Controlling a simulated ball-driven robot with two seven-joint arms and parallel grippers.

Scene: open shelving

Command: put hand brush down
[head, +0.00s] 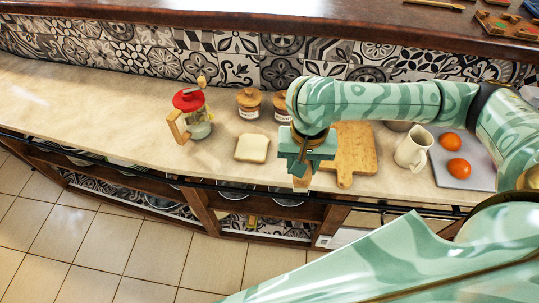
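My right arm reaches in from the right, and its green gripper (304,163) points down over the front part of the counter, just left of the cutting board. A small tan piece (300,183) shows directly below the gripper near the counter's front edge. It may be part of the hand brush, but the gripper hides most of it. The fingers are too covered to show whether they are closed on it, and I cannot tell whether it touches the counter. My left gripper is not in view.
Along the counter (90,92) are a red-lidded glass jar (198,122), bread (252,148), lidded pots (249,103), a wooden cutting board (357,150), a white pitcher (412,150) and a grey tray (480,180) with orange fruits. A dark rail (120,164) runs along the front. The counter's left is clear.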

